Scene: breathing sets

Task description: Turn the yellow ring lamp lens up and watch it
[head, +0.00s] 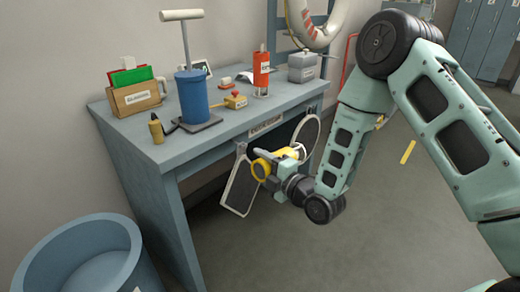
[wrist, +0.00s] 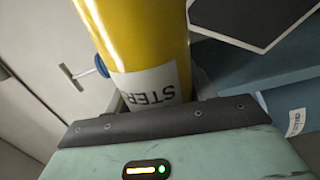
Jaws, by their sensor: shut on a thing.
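My gripper (head: 277,165) is shut on a yellow cylinder, the lamp (wrist: 140,40), in front of the desk and below its top. In the wrist view the lamp's yellow side fills the space between the jaws. A white label reading "STER" shows, partly cut off by the gripper. In the head view a yellow ring (head: 261,171) shows at the left end of the gripper, facing roughly sideways toward the camera. The lens face is too small to make out, and I cannot tell whether it is lit.
Two dark pale-edged panels, one angular (head: 240,190) and one rounded (head: 304,137), hang at the desk front beside my gripper. The desk (head: 160,152) holds a blue pump (head: 193,97), a card box (head: 137,98) and an orange cylinder (head: 261,72). A blue bin (head: 85,232) stands lower left.

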